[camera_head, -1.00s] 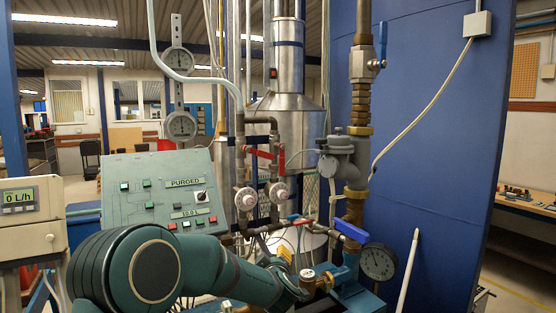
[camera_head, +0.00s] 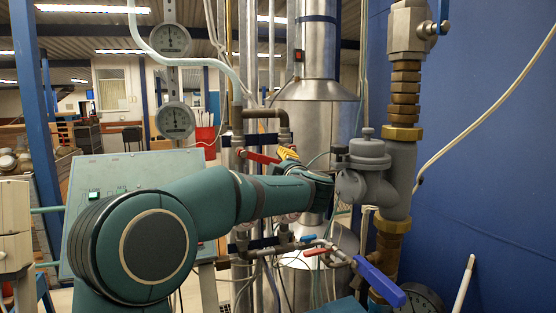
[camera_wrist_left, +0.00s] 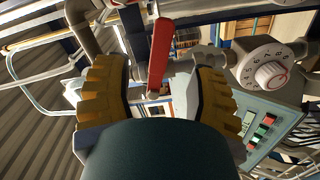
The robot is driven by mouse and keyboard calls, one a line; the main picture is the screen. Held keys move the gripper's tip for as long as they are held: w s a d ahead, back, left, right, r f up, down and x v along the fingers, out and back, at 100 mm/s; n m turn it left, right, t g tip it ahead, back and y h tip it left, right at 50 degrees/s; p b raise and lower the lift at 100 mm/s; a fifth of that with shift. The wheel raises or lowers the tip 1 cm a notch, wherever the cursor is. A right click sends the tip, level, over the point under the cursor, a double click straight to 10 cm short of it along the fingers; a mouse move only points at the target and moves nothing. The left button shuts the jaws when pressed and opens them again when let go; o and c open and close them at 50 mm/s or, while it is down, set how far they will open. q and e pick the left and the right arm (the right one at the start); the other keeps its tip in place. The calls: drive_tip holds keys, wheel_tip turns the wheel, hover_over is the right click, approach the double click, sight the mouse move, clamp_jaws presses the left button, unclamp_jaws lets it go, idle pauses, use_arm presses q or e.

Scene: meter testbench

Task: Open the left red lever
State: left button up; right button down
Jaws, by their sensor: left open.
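The left red lever (camera_head: 262,158) shows in the head view on the pipes left of my left gripper (camera_head: 288,154). Only the yellow fingertips of that gripper show past my arm. The other red lever beside it is hidden behind my arm. In the left wrist view, the yellow ribbed fingers of my left gripper (camera_wrist_left: 158,85) are spread apart. A red lever (camera_wrist_left: 159,52) lies in the gap between them, with space on both sides. I cannot tell how deep it sits between the fingers. My right gripper is not in view.
A numbered dial with a white knob (camera_wrist_left: 270,74) is right of the fingers. Pipes crowd the area. A blue-handled valve (camera_head: 380,280) and a smaller red handle (camera_head: 316,252) are below my arm. A grey regulator (camera_head: 367,165) stands right of it.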

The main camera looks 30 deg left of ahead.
sight(271, 161)
use_arm(q)
drive_tip(key=p+x, duration=0.1)
drive_tip(key=x, duration=0.6)
drive_tip(key=shift+a, duration=0.1)
clamp_jaws()
